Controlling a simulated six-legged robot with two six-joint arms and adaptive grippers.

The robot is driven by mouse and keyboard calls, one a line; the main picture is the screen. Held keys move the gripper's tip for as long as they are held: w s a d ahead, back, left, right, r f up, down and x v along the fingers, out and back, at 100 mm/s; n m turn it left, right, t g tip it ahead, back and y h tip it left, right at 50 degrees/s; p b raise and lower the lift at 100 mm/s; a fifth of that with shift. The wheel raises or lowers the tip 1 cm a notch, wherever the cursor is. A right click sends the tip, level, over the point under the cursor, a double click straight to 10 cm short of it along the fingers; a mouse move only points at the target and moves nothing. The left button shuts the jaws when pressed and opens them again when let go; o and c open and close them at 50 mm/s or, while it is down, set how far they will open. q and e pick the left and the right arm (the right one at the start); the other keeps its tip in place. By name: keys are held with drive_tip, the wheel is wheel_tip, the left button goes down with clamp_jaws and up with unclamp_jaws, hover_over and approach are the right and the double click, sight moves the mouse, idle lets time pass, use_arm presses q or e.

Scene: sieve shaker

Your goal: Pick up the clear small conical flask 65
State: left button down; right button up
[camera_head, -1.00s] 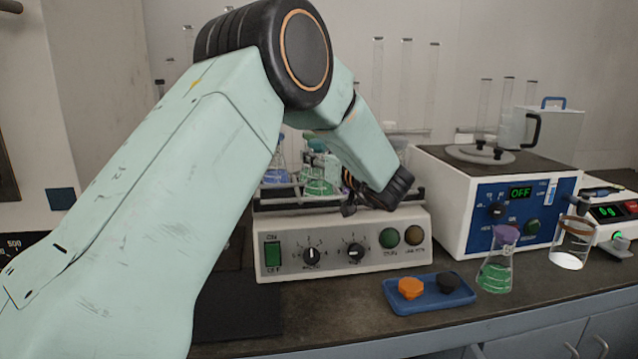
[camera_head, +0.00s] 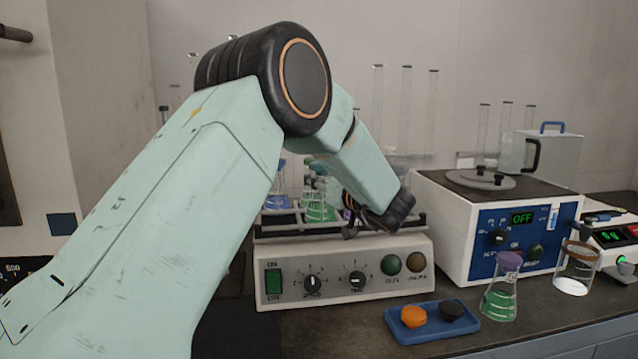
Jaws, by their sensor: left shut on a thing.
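My left gripper (camera_head: 362,222) is over the platform of the shaker (camera_head: 340,272), near its front rail. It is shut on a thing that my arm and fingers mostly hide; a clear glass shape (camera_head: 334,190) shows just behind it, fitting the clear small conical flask. I cannot tell whether its base touches the platform. A flask with green liquid (camera_head: 318,208) and one with blue liquid (camera_head: 277,198) stand on the platform to the left. My right gripper is not in view.
A blue tray (camera_head: 400,334) with an orange and a black cap lies in front. A green flask with a purple stopper (camera_head: 500,296), a beaker (camera_head: 575,272) and a blue-fronted heating device (camera_head: 515,245) are at the right. Tall glass cylinders (camera_head: 406,110) stand behind.

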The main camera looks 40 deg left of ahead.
use_arm(q)
drive_tip(key=shift+r+p, duration=1.35)
drive_tip(key=shift+r, duration=3.1)
